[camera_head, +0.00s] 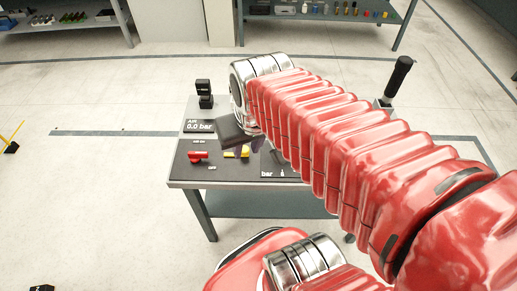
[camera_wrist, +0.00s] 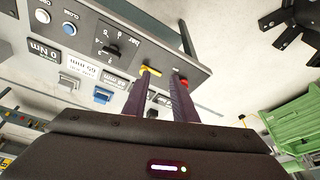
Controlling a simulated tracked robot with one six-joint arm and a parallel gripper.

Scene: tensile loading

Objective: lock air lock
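A dark control panel on the table carries a red handle (camera_head: 197,156) at its left and a yellow handle (camera_head: 244,152) nearer its middle. An AIR display (camera_head: 200,126) behind them reads 0.0 bar. My gripper (camera_head: 242,143) is over the panel, by the yellow handle and partly hiding it. In the wrist view my gripper (camera_wrist: 163,77) shows two dark fingers with a gap between them. The yellow handle (camera_wrist: 151,71) shows by the left fingertip and the red handle (camera_wrist: 184,82) by the right one. Contact cannot be told. Nothing seems held.
The wrist view shows a panel with a blue button (camera_wrist: 70,28), a white button (camera_wrist: 43,16) and a black knob (camera_wrist: 112,49). A black upright lever (camera_head: 398,76) stands at the table's right. My red arm covers the table's right side. Shelves stand at the back.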

